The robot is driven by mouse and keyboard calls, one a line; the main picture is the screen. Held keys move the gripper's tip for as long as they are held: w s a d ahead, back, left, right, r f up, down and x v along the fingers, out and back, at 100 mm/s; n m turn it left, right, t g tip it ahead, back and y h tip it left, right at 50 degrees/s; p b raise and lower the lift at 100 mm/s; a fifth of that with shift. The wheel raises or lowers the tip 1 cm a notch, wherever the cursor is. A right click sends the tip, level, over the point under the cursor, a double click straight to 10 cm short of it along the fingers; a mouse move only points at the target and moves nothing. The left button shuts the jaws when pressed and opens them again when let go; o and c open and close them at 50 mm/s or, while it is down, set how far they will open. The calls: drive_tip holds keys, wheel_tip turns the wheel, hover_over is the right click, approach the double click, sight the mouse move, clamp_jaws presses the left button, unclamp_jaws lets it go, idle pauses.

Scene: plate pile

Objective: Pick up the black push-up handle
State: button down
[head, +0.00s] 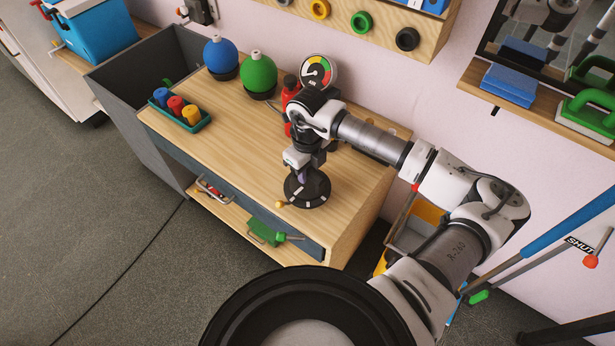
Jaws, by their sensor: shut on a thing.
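The black push-up handle (318,191) shows as a round black base with pale marks near the front right of the wooden cabinet top (230,150). My gripper (303,176) points down over its middle and is shut on its upper part. The jaws and wrist hide most of the grip. The base looks upright and on or very close to the wood; I cannot tell if there is a gap under it.
A small yellow knob (279,204) is just left of the base. Blue (220,54) and green (258,73) round vessels, a dial gauge (318,72) and a green tray (186,126) of coloured pieces stand farther back. The front left of the top is clear.

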wheel_tip(320, 180, up, 16)
drive_tip(key=b, duration=0.2)
drive_tip(key=shift+r, duration=0.25)
